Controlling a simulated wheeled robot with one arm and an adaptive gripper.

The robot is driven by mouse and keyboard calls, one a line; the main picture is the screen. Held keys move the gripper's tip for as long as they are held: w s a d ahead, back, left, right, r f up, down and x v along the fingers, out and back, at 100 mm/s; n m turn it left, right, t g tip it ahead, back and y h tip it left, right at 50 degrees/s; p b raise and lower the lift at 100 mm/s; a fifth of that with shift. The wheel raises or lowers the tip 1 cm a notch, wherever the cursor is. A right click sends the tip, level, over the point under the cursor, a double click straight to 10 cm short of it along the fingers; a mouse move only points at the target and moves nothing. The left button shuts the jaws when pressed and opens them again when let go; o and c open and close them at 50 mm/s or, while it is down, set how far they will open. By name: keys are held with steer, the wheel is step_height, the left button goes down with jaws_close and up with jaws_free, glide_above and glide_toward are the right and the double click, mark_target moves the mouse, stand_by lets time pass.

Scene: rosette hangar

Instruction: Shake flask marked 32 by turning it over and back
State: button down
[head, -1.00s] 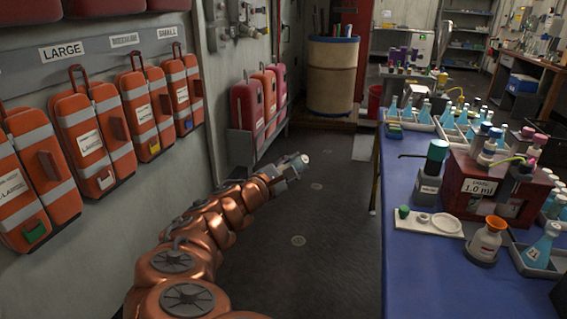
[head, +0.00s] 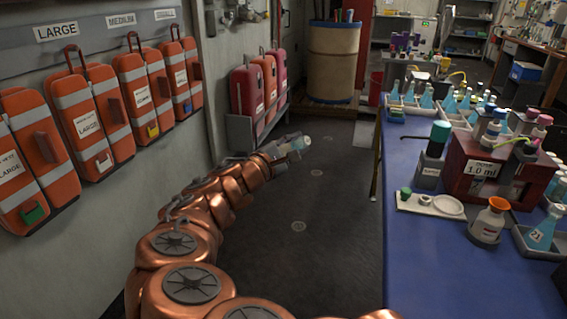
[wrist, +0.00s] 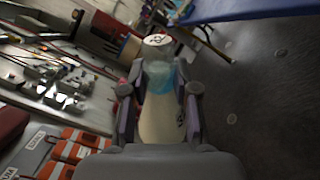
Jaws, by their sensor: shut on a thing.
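My gripper (head: 288,150) is out over the floor, left of the blue bench. In the wrist view my gripper (wrist: 160,92) is shut on a flask (wrist: 160,115), with a finger on each side. The flask has a pale body and a white marked end (wrist: 158,40) pointing away from the wrist. Blue liquid (wrist: 160,76) lies close to that end. Dark marks on its side and end are too small to read surely. The flask (head: 300,143) also shows small at the gripper's tip in the head view, apart from the bench.
The blue bench (head: 420,255) at right carries racks of blue flasks, a dark red device (head: 462,180), an orange-topped bottle (head: 489,222) and a white tray (head: 430,206). Orange cases (head: 90,120) hang on the left wall. A drum (head: 333,65) stands behind. Floor between is clear.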

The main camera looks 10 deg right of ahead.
steer(key=m+b, duration=0.2)
steer(key=b, duration=0.1)
steer(key=m+b, duration=0.1)
steer(key=b, duration=0.1)
steer(key=shift+f+m, duration=0.25)
steer(key=shift+m, duration=0.15)
steer(key=shift+r+m+b, duration=0.25)
steer(key=shift+m+b, duration=0.35)
steer(key=shift+b, duration=0.15)
steer(key=shift+f+m+b, duration=0.25)
steer(key=shift+m+b, duration=0.45)
steer(key=shift+b, duration=0.55)
steer(key=shift+m+b, duration=0.8)
steer(key=shift+b, duration=0.25)
steer(key=m+b, duration=0.3)
steer(key=b, duration=0.1)
steer(key=shift+r+m+b, duration=0.1)
steer(key=shift+m+b, duration=0.3)
steer(key=shift+b, duration=0.05)
steer(key=shift+r+m, duration=0.25)
steer(key=shift+m, duration=0.05)
